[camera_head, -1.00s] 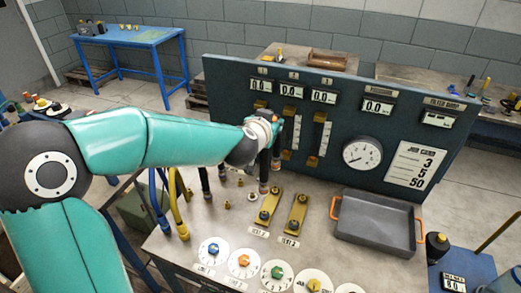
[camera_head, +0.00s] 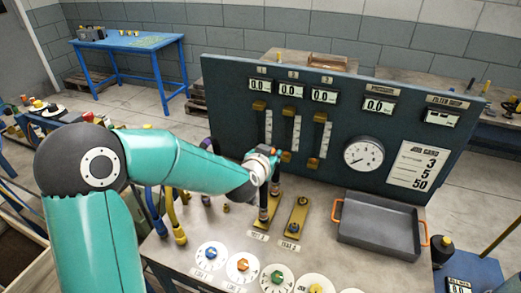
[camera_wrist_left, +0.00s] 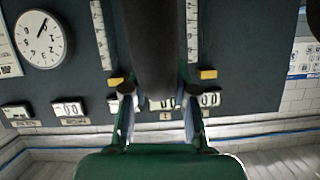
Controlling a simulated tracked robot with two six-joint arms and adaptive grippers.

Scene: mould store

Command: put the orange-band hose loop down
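The hose loop (camera_wrist_left: 153,50) shows as a thick black tube between the fingers of my left gripper (camera_wrist_left: 158,92) in the left wrist view. In the head view my left gripper (camera_head: 262,165) is over the bench, and the loop's two dark legs (camera_head: 264,200) hang below it. The legs come down at the left brass plate (camera_head: 260,224), roughly upright. I cannot tell whether their ends touch its fittings. An orange-red mark shows at the gripper, but I cannot tell whether it is the band. My right gripper is not in view.
A second brass plate (camera_head: 297,216) lies just right of the first. A grey tray (camera_head: 378,238) with orange handles stands further right. Several round dials (camera_head: 242,267) line the front edge. Blue and yellow hoses (camera_head: 172,215) stand at left. The dark gauge panel (camera_head: 225,95) rises behind.

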